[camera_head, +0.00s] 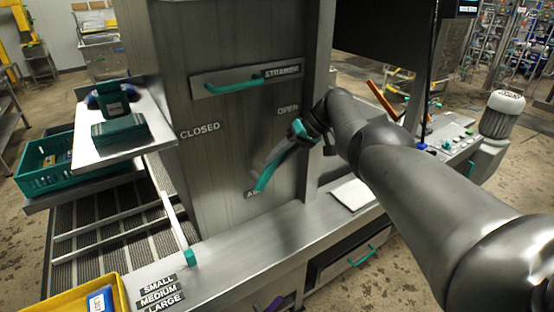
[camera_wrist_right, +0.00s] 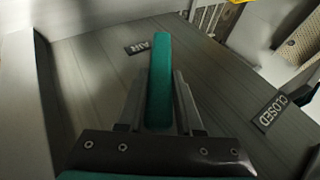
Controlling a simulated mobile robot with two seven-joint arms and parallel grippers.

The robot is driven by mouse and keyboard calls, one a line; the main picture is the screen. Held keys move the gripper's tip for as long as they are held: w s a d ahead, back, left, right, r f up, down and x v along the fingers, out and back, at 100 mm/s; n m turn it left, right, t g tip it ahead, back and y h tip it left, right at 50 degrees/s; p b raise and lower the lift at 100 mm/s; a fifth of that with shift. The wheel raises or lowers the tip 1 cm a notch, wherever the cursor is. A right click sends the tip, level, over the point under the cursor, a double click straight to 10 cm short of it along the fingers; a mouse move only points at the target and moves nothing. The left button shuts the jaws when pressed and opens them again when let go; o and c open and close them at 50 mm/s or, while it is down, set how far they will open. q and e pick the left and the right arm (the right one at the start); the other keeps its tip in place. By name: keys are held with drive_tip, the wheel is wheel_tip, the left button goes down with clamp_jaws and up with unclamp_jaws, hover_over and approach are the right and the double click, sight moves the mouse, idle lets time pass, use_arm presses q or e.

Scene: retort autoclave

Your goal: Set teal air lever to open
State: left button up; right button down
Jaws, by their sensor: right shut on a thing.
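The teal air lever (camera_head: 265,178) is on the grey metal panel (camera_head: 215,165), slanting beside the partly hidden AIR label (camera_head: 251,194). My right gripper (camera_head: 274,160) reaches in from the right and is shut on the lever. In the right wrist view the lever (camera_wrist_right: 160,75) runs between the two fingers of my right gripper (camera_wrist_right: 160,95). The CLOSED label (camera_head: 200,131) is to the upper left of the lever, and the OPEN label (camera_head: 288,110) is above it near my wrist. The lever's pivot is hard to make out. My left gripper is not in view.
A teal STRAINER handle (camera_head: 235,86) is higher on the panel. A steel ledge (camera_head: 230,250) runs below it. A shelf with dark green items (camera_head: 118,130) and a green crate (camera_head: 45,165) stand left. A yellow tray (camera_head: 75,300) is at lower left.

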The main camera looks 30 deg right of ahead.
drive_tip(key=c, duration=0.6)
unclamp_jaws()
drive_tip(key=shift+o, duration=0.2)
drive_tip(key=p+v, duration=0.3)
drive_tip(key=v, duration=1.2)
drive_tip(key=shift+s+d+f, duration=0.1)
drive_tip(key=shift+d+f, duration=0.05)
